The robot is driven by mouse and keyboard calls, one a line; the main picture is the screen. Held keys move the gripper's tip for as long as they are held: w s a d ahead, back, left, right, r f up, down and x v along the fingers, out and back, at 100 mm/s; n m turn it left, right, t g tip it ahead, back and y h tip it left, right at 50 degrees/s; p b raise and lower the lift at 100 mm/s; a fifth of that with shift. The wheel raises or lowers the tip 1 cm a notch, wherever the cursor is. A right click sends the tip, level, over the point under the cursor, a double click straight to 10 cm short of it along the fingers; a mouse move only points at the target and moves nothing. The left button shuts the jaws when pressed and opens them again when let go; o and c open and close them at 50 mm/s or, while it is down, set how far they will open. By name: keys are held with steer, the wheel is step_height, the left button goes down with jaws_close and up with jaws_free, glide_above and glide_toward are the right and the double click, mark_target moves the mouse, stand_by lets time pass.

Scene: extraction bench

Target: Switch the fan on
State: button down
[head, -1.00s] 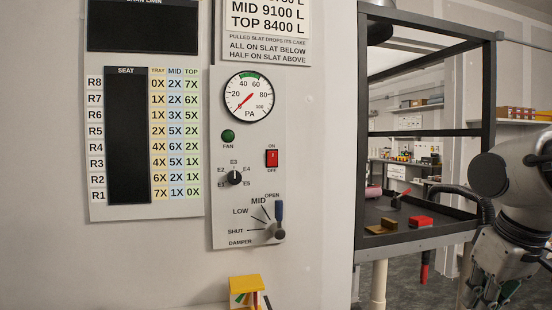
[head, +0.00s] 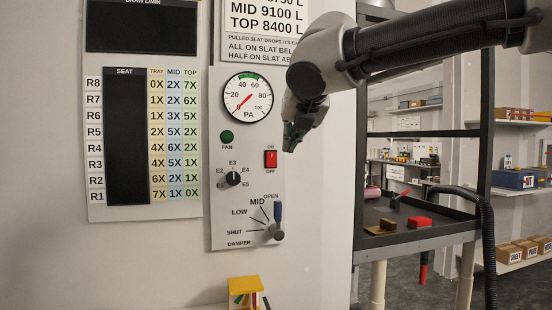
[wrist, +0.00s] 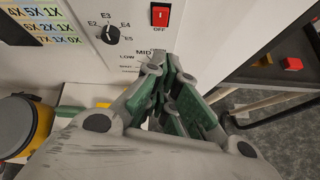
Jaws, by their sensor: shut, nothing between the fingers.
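The red fan rocker switch (head: 271,159) sits on the grey control panel between the labels ON above and OFF below. It also shows at the top of the wrist view (wrist: 160,16). Which side of it is pressed is too small to tell. A dark green round lamp (head: 227,137) labelled FAN is to its left. My gripper (head: 290,146) is shut and empty, with its fingers hanging just above and right of the switch in the head view. In the wrist view my gripper (wrist: 166,62) points toward the panel below the switch. Contact with the panel cannot be told.
Below the switch are a black selector knob (head: 233,179) and a damper lever (head: 278,220) with a blue handle. A pressure gauge (head: 247,97) is above. A black-framed bench (head: 440,232) stands at the right. A yellow box (head: 245,286) is below the panel.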

steer(key=n, duration=0.2)
steer(key=shift+n, duration=0.3)
glide_toward(272, 161)
steer(key=shift+s+f+x, duration=0.1)
steer(key=shift+f+x, duration=0.1)
steer(key=shift+x, duration=0.75)
steer(key=shift+s+f+x, duration=0.15)
steer(key=shift+x, duration=0.85)
steer(key=shift+s+f+x, duration=0.1)
steer(key=shift+f+x, duration=0.1)
steer(key=shift+x, duration=0.75)
steer(key=shift+d, duration=0.15)
steer(key=shift+w+r, duration=0.3)
steer(key=shift+w, duration=0.15)
steer(key=shift+r, duration=0.15)
